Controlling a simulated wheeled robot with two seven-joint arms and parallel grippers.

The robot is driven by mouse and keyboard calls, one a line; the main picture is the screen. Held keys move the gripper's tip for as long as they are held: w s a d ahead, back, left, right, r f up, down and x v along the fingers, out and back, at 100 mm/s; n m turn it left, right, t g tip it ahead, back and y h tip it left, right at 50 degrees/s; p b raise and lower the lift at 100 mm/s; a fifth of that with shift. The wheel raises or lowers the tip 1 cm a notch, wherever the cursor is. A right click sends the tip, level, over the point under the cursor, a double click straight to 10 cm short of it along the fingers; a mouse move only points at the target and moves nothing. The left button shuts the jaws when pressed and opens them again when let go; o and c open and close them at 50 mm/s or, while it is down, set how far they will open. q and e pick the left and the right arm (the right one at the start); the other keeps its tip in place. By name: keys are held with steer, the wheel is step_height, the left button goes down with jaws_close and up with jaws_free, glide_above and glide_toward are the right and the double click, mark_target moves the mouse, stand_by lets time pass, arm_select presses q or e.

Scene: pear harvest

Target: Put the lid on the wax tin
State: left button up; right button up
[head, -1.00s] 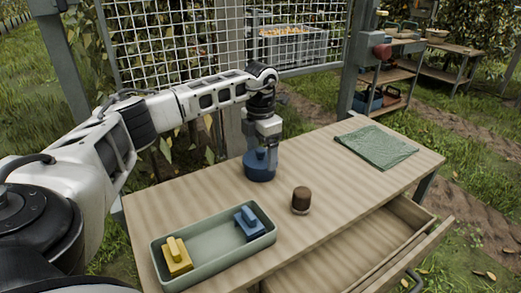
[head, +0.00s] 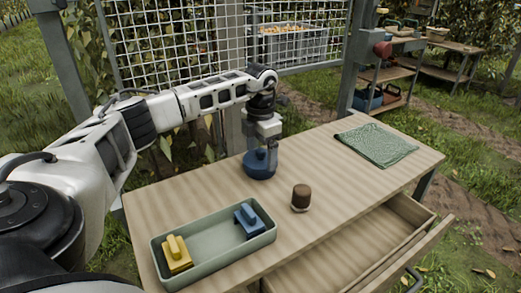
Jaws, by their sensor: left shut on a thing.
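The round blue wax tin (head: 259,173) stands on the wooden table near its back edge. My left gripper (head: 266,151) points down over it and is shut on the blue lid (head: 257,158), which is at the top of the tin. The fingers partly hide the lid and the tin's right side. Lid and tin share the same blue, so I cannot tell whether the lid is fully seated or a little above the rim. My right gripper is not in view.
A small brown-topped jar (head: 301,197) stands right of the tin. A green tray (head: 212,240) holds a yellow block (head: 176,256) and a blue block (head: 248,221), both with handles. A green cloth (head: 375,146) lies at right. The drawer (head: 350,250) is open in front.

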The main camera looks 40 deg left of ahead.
arm_select(q)
steer(key=shift+f, duration=0.15)
steer(key=o, duration=0.7)
steer(key=shift+c, duration=0.2)
